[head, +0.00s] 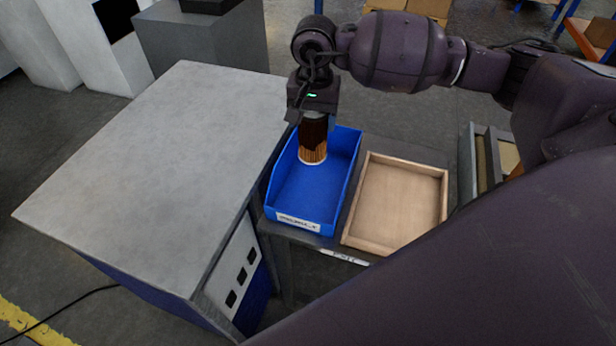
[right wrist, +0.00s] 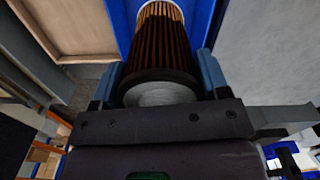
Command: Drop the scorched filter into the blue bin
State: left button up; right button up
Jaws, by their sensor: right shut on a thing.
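The scorched filter (head: 313,146) is a pleated brown cylinder, dark at its top and lighter brown with a pale rim at its lower end. My right gripper (head: 313,116) is shut on its upper end and holds it upright over the blue bin (head: 308,193). In the right wrist view the filter (right wrist: 160,45) sits between the two fingers of the gripper (right wrist: 160,85), with the blue bin (right wrist: 122,20) beyond it. I cannot tell whether the filter's lower end touches the bin floor. The bin looks otherwise empty and has a white label on its front. My left gripper is not in view.
An empty wooden tray (head: 398,200) stands right of the bin on the same dark stand (head: 283,232). A large grey-topped cabinet (head: 150,150) rises close on the bin's left. Another container (head: 480,160) is partly hidden by my arm at the right.

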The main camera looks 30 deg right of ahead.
jog(key=d+f+m+b, duration=0.2)
jog(key=d+f+m, duration=0.1)
jog(key=f, duration=0.2)
jog(key=shift+w+d+f+m+b, duration=0.15)
jog(key=shift+w+d+m+b, duration=0.2)
jog(key=shift+w+m+b, duration=0.1)
dwell(0.4)
jog(key=o, duration=1)
jog(key=shift+o, duration=0.2)
